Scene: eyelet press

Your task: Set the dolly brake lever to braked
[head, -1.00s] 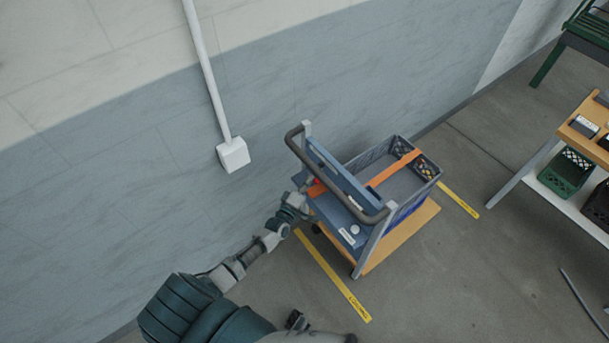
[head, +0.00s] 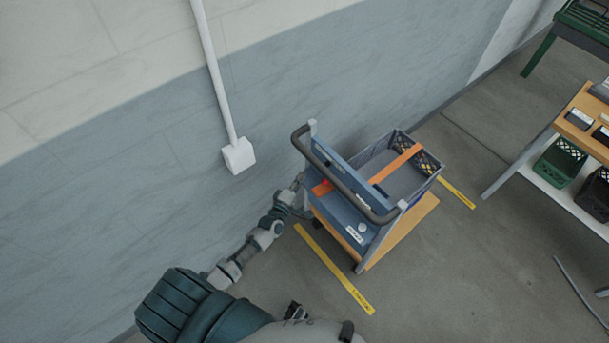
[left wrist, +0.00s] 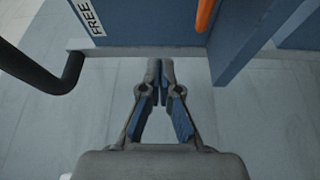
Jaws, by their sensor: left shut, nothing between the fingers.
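The dolly (head: 343,222) stands by the wall, with a blue panel, a dark bent handle (head: 342,172) and a grey crate at its far end. A red-orange lever (head: 322,188) shows at the left end of its blue panel. In the left wrist view, an orange bar (left wrist: 205,14), seemingly this lever, hangs at the top edge, apart from a label reading FREE (left wrist: 88,16). My left gripper (left wrist: 161,68) is shut and empty, below the panel's edge and clear of the orange bar. In the head view it is partly hidden at the dolly's left side.
The dark handle tube (left wrist: 70,75) lies left of my left gripper. Yellow floor strips (head: 335,268) flank the dolly. An orange strap (head: 396,163) crosses the crate. A shelf with a green crate (head: 560,163) stands at the right. The floor between is mostly clear.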

